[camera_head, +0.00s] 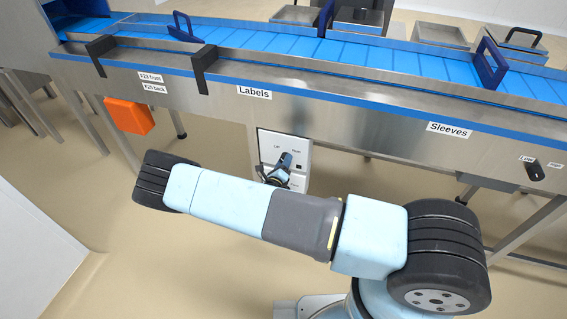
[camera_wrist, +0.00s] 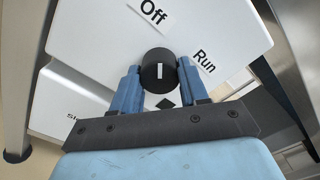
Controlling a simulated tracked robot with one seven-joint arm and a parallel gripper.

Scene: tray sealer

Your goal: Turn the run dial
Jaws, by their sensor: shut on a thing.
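The run dial (camera_wrist: 158,70) is a round black knob with a white mark, on a white panel with the labels "Off" and "Run". In the wrist view my gripper (camera_wrist: 160,80) has its two blue fingers on either side of the dial, shut on it. The white mark stands roughly upright in the picture, between the two labels. In the head view the white control panel (camera_head: 299,145) hangs below the conveyor, and my gripper (camera_head: 279,170) is in front of it, hiding the dial there.
The conveyor (camera_head: 340,50) with blue belt and steel side runs above the panel. An orange box (camera_head: 130,115) hangs below it at left. A dark diamond mark (camera_wrist: 166,104) sits below the dial. The floor in front is clear.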

